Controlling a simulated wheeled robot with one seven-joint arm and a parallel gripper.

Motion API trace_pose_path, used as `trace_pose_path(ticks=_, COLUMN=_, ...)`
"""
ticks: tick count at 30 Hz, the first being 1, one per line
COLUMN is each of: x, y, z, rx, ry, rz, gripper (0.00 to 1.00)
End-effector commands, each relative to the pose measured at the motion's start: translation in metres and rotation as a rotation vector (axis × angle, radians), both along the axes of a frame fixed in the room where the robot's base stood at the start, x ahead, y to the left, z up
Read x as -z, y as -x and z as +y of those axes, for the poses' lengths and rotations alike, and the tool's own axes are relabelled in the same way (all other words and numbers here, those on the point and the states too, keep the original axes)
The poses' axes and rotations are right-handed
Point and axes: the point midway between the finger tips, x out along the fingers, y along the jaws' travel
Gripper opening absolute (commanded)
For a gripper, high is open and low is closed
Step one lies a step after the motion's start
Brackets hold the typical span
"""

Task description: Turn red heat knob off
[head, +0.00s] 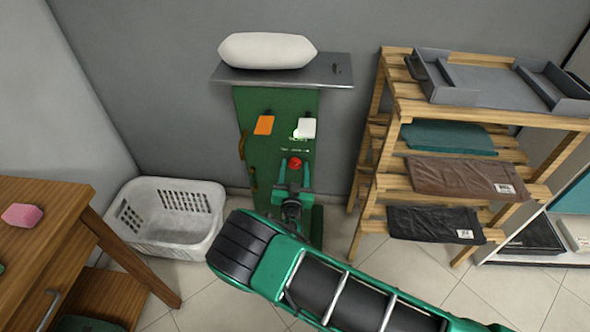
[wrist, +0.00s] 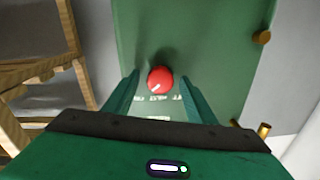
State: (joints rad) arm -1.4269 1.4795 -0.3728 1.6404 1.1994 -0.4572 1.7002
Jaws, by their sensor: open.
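The red heat knob (head: 295,163) is on the front of the green machine (head: 262,100), low on its panel. In the wrist view the round red knob (wrist: 160,80) carries a slanted white mark, with small white lettering below it. My gripper (head: 294,180) is in front of the knob, and its green fingers are apart. In the wrist view my gripper (wrist: 158,88) has one finger on each side of the knob, with a gap on both sides. Whether the fingertips reach as deep as the knob I cannot tell.
An orange tag (head: 264,125) and a white tag (head: 307,127) are on the panel above the knob. A white pillow-like bundle (head: 267,50) lies on the machine's top plate. A wooden shelf (head: 400,105) stands to the right, a white basket (head: 165,215) to the left.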

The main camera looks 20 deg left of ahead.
Motion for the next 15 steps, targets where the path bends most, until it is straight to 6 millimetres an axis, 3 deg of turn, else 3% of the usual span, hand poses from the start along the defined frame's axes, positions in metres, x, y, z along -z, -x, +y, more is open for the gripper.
trace_pose_path(ticks=1, x=0.0000, y=0.0001, z=0.0000, rx=0.000, ry=0.000, rz=0.000, gripper=0.49)
trace_pose_path(ticks=6, x=0.0000, y=0.0002, z=-0.0001, rx=0.000, ry=0.000, rz=0.000, gripper=0.10)
trace_pose_path(ticks=15, x=-0.0001, y=0.0004, z=0.0000, rx=0.000, ry=0.023, rz=-0.006, gripper=0.10)
